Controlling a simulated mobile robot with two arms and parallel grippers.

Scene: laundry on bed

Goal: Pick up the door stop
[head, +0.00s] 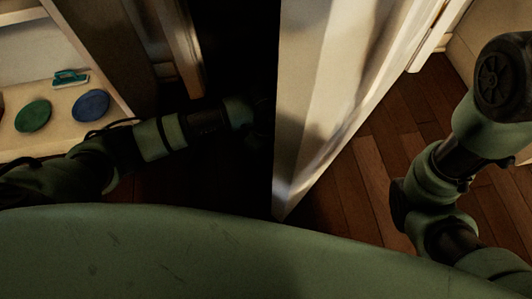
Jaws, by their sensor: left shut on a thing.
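No door stop can be made out in the head view. My left arm reaches in from the left, and my left gripper (262,105) is in dark shadow beside the near edge of a pale door (318,100). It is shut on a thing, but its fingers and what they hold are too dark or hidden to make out. My right arm shows at the right, but its gripper is not in view.
A pale shelf (70,103) at the left holds a green disc (33,116), a blue disc (91,105) and a small teal object (70,77). The door stands close in front. Wooden floor (375,165) shows to its right; the gap to its left is very dark.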

